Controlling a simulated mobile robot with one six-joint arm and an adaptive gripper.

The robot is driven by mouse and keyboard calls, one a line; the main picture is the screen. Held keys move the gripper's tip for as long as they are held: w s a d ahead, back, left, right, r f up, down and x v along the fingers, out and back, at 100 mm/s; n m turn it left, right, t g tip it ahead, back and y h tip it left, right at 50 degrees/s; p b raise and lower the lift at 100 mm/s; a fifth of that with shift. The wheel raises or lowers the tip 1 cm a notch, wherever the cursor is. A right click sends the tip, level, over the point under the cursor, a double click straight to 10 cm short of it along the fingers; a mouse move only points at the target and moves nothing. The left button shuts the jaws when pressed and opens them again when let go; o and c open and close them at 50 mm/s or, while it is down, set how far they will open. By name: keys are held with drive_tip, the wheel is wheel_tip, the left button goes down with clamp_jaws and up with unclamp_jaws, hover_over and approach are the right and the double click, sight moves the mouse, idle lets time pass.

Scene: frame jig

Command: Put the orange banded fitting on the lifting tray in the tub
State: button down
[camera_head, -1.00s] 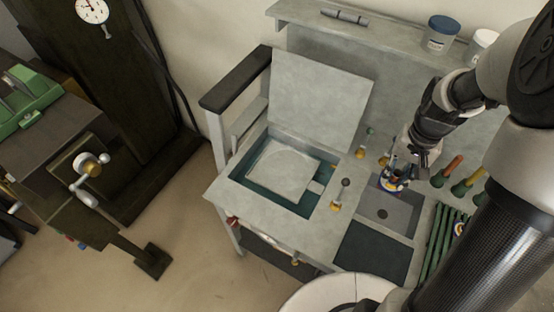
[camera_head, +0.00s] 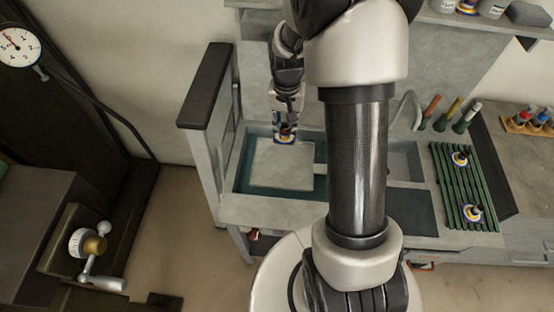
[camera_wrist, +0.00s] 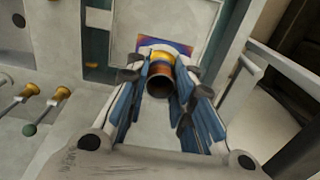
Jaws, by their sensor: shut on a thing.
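The pale lifting tray (camera_head: 283,170) lies inside the teal-walled tub (camera_head: 243,170). The fitting is over the tray's far edge in the head view; whether it touches the tray I cannot tell. Part of the tray (camera_wrist: 125,25) shows beyond the fitting in the wrist view.
My arm hides the bench middle. A green ribbed rack (camera_head: 445,178) at right holds two fittings. Handled tools (camera_head: 460,118) stand behind it. A dark-topped post (camera_head: 207,85) rises left of the tub. Yellow-tipped levers (camera_wrist: 22,97) lie left in the wrist view.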

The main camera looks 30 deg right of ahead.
wheel_tip(320, 180, down, 16)
drive_tip(key=b, duration=0.4)
drive_tip(key=shift+f+b, duration=0.1)
drive_tip(key=shift+b, duration=0.2)
drive_tip(key=c, duration=1.4)
unclamp_jaws()
